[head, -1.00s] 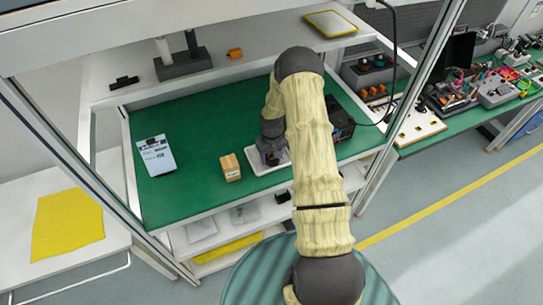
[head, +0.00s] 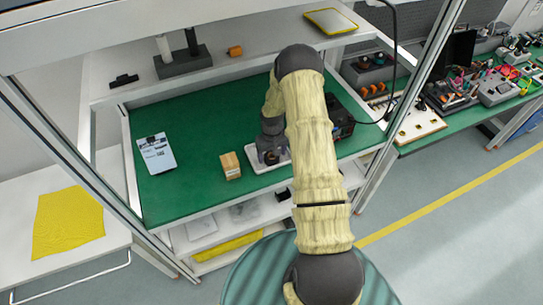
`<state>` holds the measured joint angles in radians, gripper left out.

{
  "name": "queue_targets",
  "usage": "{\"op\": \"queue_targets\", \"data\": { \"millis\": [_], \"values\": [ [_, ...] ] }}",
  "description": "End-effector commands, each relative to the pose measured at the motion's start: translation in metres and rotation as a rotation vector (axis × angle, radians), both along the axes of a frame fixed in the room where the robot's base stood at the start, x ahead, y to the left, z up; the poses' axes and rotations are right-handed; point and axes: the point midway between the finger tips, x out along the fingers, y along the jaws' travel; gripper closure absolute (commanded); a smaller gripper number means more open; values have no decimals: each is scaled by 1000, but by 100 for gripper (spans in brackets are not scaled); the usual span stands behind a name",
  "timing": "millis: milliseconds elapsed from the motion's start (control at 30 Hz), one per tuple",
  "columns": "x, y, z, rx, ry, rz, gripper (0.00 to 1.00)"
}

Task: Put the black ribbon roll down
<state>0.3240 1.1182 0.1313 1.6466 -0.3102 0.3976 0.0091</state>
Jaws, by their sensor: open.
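My gripper (head: 270,154) is open and points down over a small white tray (head: 251,158) on the green bench mat. A small dark round thing, seemingly the black ribbon roll (head: 271,158), shows low between the fingers, in or just above the tray. The fingers and wrist hide much of it, and I cannot tell whether it touches a finger. My arm covers the tray's right side.
A cardboard box (head: 230,166) stands just left of the tray. A clipboard (head: 156,154) lies at the mat's left. A black device (head: 341,122) stands behind my arm at right. A shelf (head: 215,75) overhangs the back. The mat's middle left is clear.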

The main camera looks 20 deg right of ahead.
Motion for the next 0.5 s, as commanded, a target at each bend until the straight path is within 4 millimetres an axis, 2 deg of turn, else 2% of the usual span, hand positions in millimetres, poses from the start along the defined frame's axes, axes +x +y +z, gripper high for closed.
{"op": "queue_targets", "data": {
  "millis": [500],
  "values": [
    [0,0,80,-1,-4,0,25]
  ]
}}
